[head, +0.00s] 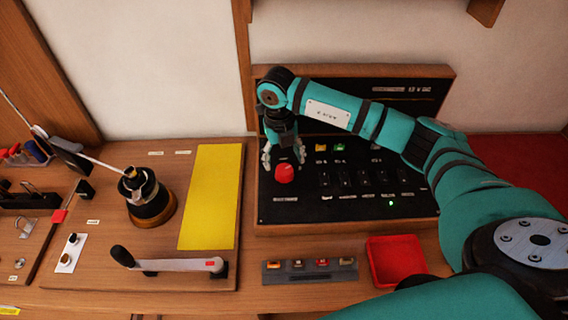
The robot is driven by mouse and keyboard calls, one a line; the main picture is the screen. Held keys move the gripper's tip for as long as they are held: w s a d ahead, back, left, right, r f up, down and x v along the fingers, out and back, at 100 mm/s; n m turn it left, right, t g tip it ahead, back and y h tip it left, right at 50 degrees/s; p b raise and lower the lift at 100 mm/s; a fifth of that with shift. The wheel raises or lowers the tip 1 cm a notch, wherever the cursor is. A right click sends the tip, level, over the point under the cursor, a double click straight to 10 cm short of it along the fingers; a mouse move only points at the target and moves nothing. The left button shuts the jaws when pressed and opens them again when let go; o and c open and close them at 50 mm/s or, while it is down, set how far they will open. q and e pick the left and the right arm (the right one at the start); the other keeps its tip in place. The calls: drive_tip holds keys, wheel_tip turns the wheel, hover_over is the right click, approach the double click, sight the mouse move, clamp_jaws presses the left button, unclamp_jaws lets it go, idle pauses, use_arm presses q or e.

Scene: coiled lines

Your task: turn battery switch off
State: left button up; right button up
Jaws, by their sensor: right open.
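A red knob (284,173), which looks like the battery switch, sits at the lower left of the black switch panel (300,212) in the head view. My right gripper (284,166) points down at the knob, with its fingers apart on either side of the knob's upper part. I cannot tell whether the fingers touch it. The knob's top is partly hidden by the gripper. My right arm comes in from the right and crosses in front of the panel's upper part. My left gripper is not in view.
A winch (148,197) with a line stands on the wooden board at left, beside a yellow mat (212,195) and a winch handle (170,264). A fuse strip (310,270) and an open red tray (395,262) lie before the panel.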

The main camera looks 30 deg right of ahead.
sight(284, 169)
drive_tip(key=shift+d+f+p, duration=0.1)
drive_tip(key=shift+f+p, duration=0.35)
drive_tip(key=shift+f, duration=1.9)
drive_tip(key=c, duration=1.1)
